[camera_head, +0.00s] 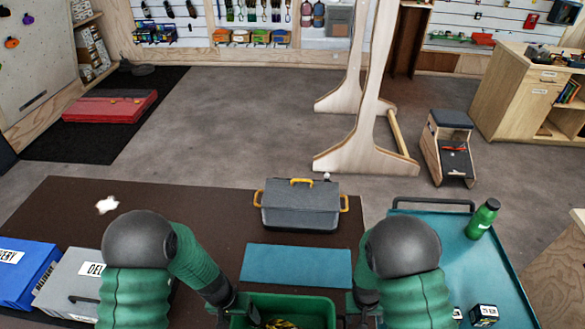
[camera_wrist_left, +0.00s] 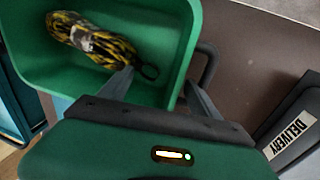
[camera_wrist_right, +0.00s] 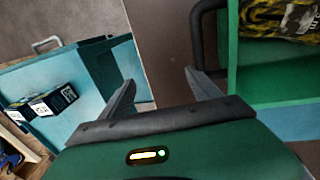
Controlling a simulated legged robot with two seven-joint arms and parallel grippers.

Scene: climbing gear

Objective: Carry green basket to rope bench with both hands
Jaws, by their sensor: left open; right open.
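The green basket (camera_head: 318,309) is at the bottom of the head view, partly cut off. A yellow-black rope (camera_wrist_left: 95,38) lies inside it. My left gripper (camera_wrist_left: 163,88) is open at one basket end; one finger overlaps the basket's interior and the other is outside, near the dark handle (camera_wrist_left: 209,62). My right gripper (camera_wrist_right: 160,80) is open beside the opposite end. Its right finger is close to the dark handle (camera_wrist_right: 197,38); contact cannot be told. Both grippers are empty. I cannot tell which surface is the rope bench.
The brown tabletop (camera_head: 215,212) carries a grey toolbox (camera_head: 300,207), a teal mat (camera_head: 297,265) and delivery boxes (camera_head: 22,272). A teal tray cart (camera_head: 500,270) at right holds a green bottle (camera_head: 483,219). Beyond are a wooden frame (camera_head: 365,155), a step stool (camera_head: 447,150) and clear floor.

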